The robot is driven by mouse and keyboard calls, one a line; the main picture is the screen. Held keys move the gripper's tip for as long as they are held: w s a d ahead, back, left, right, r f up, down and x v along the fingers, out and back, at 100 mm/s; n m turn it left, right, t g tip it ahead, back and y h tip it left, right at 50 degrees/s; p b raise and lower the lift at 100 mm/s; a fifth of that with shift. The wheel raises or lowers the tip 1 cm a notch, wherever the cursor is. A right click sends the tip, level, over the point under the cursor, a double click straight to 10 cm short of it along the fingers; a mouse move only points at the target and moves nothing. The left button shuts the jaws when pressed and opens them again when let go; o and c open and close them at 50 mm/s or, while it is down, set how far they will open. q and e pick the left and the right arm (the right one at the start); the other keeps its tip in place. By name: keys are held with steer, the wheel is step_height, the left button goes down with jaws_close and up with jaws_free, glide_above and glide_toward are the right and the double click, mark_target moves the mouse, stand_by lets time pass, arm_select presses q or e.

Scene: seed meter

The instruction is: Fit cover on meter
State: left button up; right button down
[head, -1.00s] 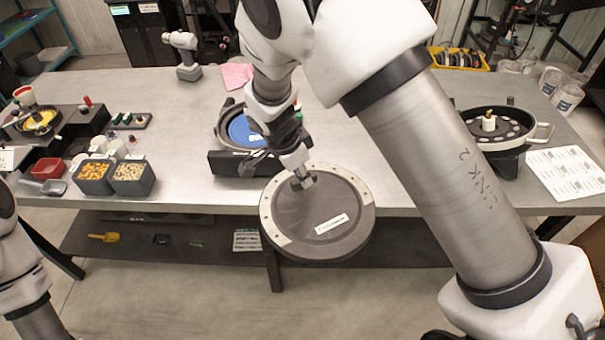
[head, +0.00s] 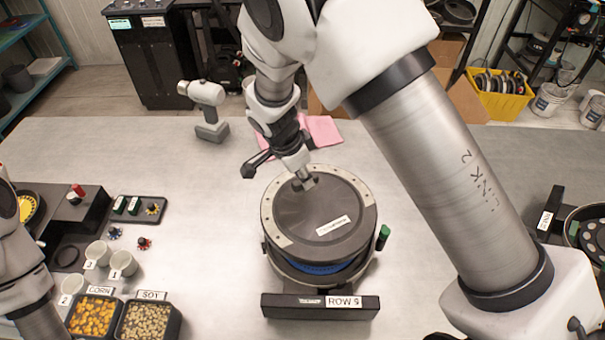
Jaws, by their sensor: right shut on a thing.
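The cover (head: 318,215) is a dark grey round disc with a light metal arc at its left rim and a white label. My right gripper (head: 304,181) is shut on the knob on the cover's top. The cover is over the meter (head: 290,268), a round housing whose blue inside shows as a sliver below the cover's front edge. The cover looks slightly raised or tilted at the front; I cannot tell whether it touches the rim. The meter stands on a dark base marked ROW 5 (head: 342,302). My left arm shows at the left edge, its gripper out of view.
Bins of corn (head: 92,315) and soy (head: 150,320), several numbered cups and a small dark tray (head: 138,209) are at the left. Another round unit (head: 588,232) is at the right edge.

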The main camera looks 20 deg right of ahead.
mark_target(306, 192)
steer(key=shift+s+f+b, duration=0.2)
steer(key=shift+s+b, duration=0.1)
steer(key=shift+s, duration=0.2)
steer(key=shift+s+f+b, duration=0.2)
steer(key=shift+s+b, duration=0.05)
steer(key=shift+s, duration=0.25)
steer(key=f+b, duration=0.2)
steer(key=f, duration=0.1)
steer(key=shift+w, duration=0.4)
steer(key=shift+w+f, duration=0.15)
steer(key=shift+f, duration=0.05)
steer(key=shift+s+r, duration=0.3)
steer(key=shift+s, duration=0.1)
steer(key=shift+w+f, duration=0.15)
steer(key=shift+w, duration=0.1)
arm_select(q)
steer(key=f, duration=0.1)
steer(key=s+f, duration=0.1)
steer(key=f, duration=0.1)
steer(key=shift+f, duration=0.15)
steer(key=shift+b, duration=0.3)
arm_select(e)
steer(key=shift+s, duration=0.1)
steer(key=shift+s, duration=0.15)
arm_select(q)
steer(key=shift+s, duration=0.1)
